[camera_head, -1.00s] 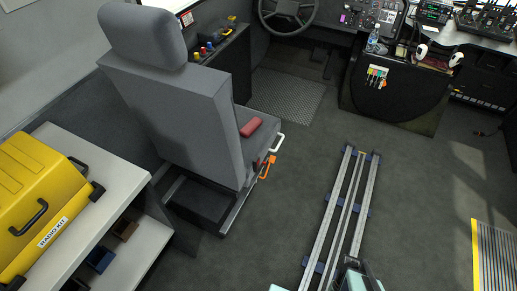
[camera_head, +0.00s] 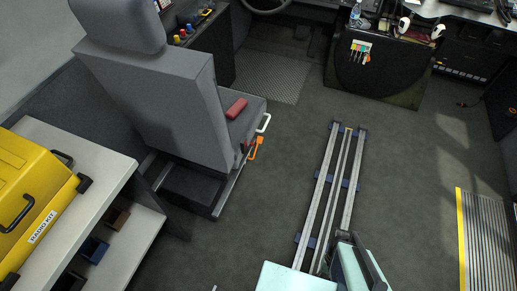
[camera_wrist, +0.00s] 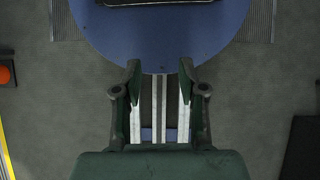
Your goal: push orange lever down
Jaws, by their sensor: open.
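The orange lever (camera_head: 256,147) is on the right side of the grey driver's seat (camera_head: 160,100), low beside the cushion, next to a white handle (camera_head: 264,123). In the head view only part of my arm shows at the bottom, well to the right of and nearer than the lever. My gripper (camera_wrist: 162,78) shows in the wrist view, with its two fingers apart and nothing between them. Below the fingers lie the rails and the grey floor. The orange lever is not recognisable in the wrist view.
A red object (camera_head: 236,108) lies on the seat cushion. A yellow radio kit case (camera_head: 35,195) stands on a white shelf unit (camera_head: 95,150) at left. Floor rails (camera_head: 325,195) run through the middle. Open grey floor (camera_head: 265,200) lies between seat and rails.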

